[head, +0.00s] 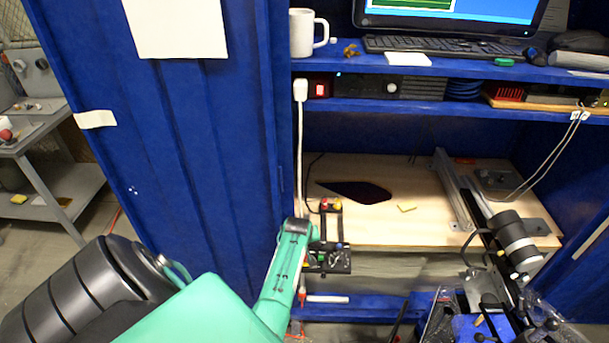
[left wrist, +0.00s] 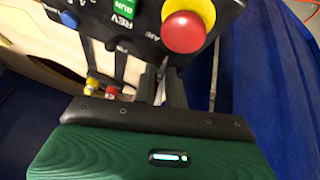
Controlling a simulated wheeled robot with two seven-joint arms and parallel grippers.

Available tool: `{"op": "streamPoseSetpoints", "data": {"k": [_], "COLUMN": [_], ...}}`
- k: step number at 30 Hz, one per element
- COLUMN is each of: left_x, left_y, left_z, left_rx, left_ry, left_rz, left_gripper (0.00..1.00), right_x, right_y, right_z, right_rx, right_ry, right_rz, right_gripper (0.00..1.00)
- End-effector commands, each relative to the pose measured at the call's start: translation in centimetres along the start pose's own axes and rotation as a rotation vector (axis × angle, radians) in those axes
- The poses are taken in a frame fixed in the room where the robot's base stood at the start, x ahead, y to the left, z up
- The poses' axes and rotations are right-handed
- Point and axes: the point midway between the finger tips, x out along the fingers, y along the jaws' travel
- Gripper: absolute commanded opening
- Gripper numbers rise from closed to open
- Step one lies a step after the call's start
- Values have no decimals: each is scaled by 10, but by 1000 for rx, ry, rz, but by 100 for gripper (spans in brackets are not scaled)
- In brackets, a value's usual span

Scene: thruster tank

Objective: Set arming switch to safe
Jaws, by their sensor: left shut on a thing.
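A black control panel (head: 335,262) stands at the front edge of the wooden bench top. In the left wrist view the panel (left wrist: 148,30) carries a green RUN switch (left wrist: 124,10), a REV label, a large red mushroom button (left wrist: 188,24) and a blue button (left wrist: 69,19). My left gripper (left wrist: 160,85) is at the panel's lower edge, between the REV label and the red button. It is shut on what appears to be the arming switch lever, mostly hidden by the fingers; its setting cannot be read.
A dark flat piece (head: 356,190) lies on the wooden bench top (head: 420,228). A metal rail and a black cylinder (head: 515,240) are to the right. A blue cabinet door (head: 200,150) stands close on the left.

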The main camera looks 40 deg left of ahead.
Motion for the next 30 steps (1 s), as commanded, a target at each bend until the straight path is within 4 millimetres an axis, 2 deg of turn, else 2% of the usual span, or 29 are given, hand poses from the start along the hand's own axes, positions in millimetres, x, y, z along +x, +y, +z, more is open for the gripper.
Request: {"op": "streamPoseSetpoints", "data": {"k": [16, 17, 19, 30], "left_x": [1, 1, 1, -1], "left_y": [0, 0, 0, 0], "left_z": [0, 0, 0, 0], "left_rx": [-3, -3, -3, -2], "left_ry": [-23, -23, -23, -22], "left_rz": [-5, -5, -5, -6], "left_gripper": [0, 18, 32, 34], "right_x": [-3, -3, -3, -3], "right_y": [0, 0, 0, 0], "right_z": [0, 0, 0, 0], "right_rx": [0, 0, 0, 0], "right_ry": [0, 0, 0, 0], "right_rz": [0, 0, 0, 0], "right_gripper": [0, 0, 0, 0]}}
